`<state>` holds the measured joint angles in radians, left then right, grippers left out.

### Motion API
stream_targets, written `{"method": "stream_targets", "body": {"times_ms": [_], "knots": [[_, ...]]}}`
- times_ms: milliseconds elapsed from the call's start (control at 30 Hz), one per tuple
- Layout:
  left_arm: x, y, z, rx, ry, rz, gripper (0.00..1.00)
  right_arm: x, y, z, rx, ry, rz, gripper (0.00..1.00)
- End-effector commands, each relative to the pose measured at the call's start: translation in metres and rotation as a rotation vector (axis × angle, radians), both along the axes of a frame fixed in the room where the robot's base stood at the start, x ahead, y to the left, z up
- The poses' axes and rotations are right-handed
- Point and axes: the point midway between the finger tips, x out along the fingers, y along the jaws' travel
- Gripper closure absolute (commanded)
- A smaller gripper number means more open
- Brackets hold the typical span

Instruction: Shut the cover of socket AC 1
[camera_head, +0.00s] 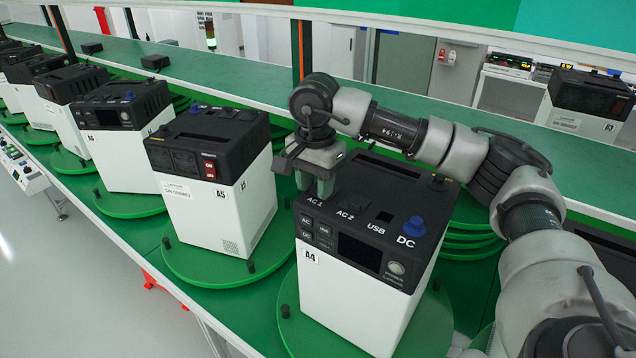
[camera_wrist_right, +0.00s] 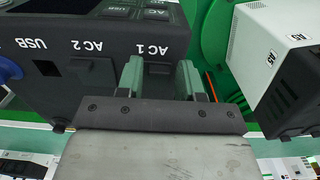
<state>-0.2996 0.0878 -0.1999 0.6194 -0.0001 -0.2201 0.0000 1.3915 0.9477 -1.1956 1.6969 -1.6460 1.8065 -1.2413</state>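The power unit A4 (camera_head: 352,290) has a white body and a black top with sockets labelled AC 1, AC 2, USB and DC. My right gripper (camera_head: 314,186) points down at the top's left end, behind the AC 1 label. In the right wrist view, its two green-grey fingers (camera_wrist_right: 160,80) are apart, one on each side of the small black AC 1 cover (camera_wrist_right: 160,69). I cannot tell whether they touch it, or how far the cover is open. The AC 2 socket area (camera_wrist_right: 92,72) lies beside the fingers. My left gripper is not in view.
A blue cap (camera_head: 415,226) stands at the DC socket. Unit A4 stands on a green turntable (camera_head: 432,325). Unit A5 (camera_head: 215,215) stands close on the left, with more units beyond it. A green shelf (camera_head: 225,72) runs behind, carrying small black boxes.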

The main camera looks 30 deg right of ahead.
Motion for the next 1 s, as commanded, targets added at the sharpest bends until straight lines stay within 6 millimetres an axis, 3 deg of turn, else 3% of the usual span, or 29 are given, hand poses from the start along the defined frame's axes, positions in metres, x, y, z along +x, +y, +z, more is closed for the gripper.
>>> {"method": "stream_targets", "body": {"times_ms": [100, 467, 733, 900, 1000], "knots": [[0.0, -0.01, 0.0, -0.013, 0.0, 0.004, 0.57, 0.0, -0.001, 0.0, -0.001, 0.001, -0.001, 0.49], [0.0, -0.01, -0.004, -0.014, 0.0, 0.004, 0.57, 0.001, -0.001, 0.006, -0.003, -0.001, -0.003, 0.49], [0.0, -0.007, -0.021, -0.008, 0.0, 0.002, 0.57, 0.001, 0.0, 0.057, -0.001, -0.005, -0.001, 0.49], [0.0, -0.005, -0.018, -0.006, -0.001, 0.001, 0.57, 0.001, 0.0, 0.091, -0.004, -0.003, -0.001, 0.49], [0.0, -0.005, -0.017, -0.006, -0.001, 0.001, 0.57, 0.001, 0.0, 0.101, -0.005, -0.002, -0.001, 0.49]]}}
